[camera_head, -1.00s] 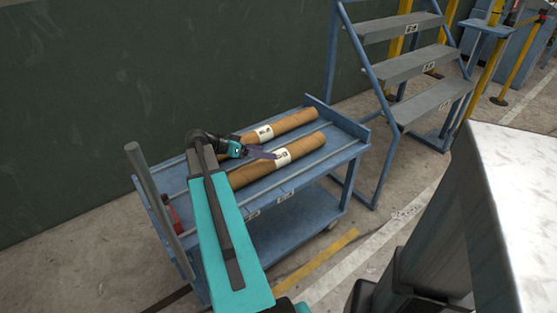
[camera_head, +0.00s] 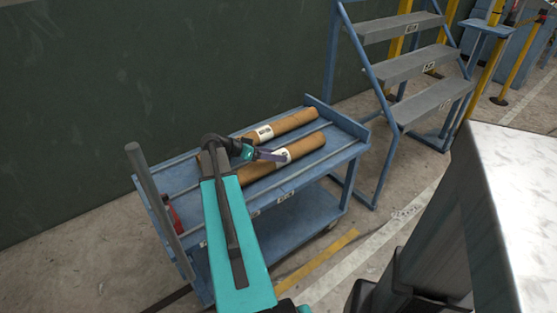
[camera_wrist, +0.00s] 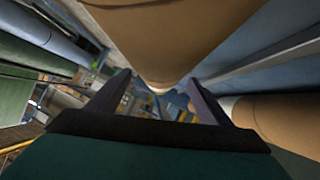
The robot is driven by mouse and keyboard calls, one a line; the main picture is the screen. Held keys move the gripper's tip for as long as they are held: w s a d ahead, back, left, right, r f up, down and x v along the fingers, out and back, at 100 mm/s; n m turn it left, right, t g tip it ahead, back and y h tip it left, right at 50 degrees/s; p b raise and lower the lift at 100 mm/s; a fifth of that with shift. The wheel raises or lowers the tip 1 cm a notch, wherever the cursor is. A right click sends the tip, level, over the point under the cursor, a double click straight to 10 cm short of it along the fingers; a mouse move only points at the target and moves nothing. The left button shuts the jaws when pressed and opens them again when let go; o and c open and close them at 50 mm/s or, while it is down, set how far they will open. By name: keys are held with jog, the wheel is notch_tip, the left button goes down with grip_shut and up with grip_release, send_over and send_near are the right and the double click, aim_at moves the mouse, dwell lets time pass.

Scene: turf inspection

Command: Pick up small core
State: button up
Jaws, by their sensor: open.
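Two brown cylindrical cores lie side by side on the blue cart's top shelf: a back core (camera_head: 292,122) and a front core (camera_head: 308,146), each with a white printed label. They look similar in size, so I cannot tell which is the small one. My gripper (camera_head: 277,154) is open at the front core's label, partly covering that core. In the wrist view, my gripper's fingers (camera_wrist: 157,92) are spread, with one brown core (camera_wrist: 165,35) ahead between them. Another brown core (camera_wrist: 282,118) shows at the right. I cannot tell whether the fingers touch a core.
The blue cart (camera_head: 345,153) has raised ends and a lower shelf. Blue steps (camera_head: 410,65) stand to its right, and a dark green wall (camera_head: 170,70) rises behind. A small red object (camera_head: 172,214) sits at the cart's left end.

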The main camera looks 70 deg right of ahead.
jog(key=c, duration=1.5)
jog(key=shift+r, duration=0.15)
notch_tip(320, 180, up, 18)
jog(key=shift+f, duration=0.1)
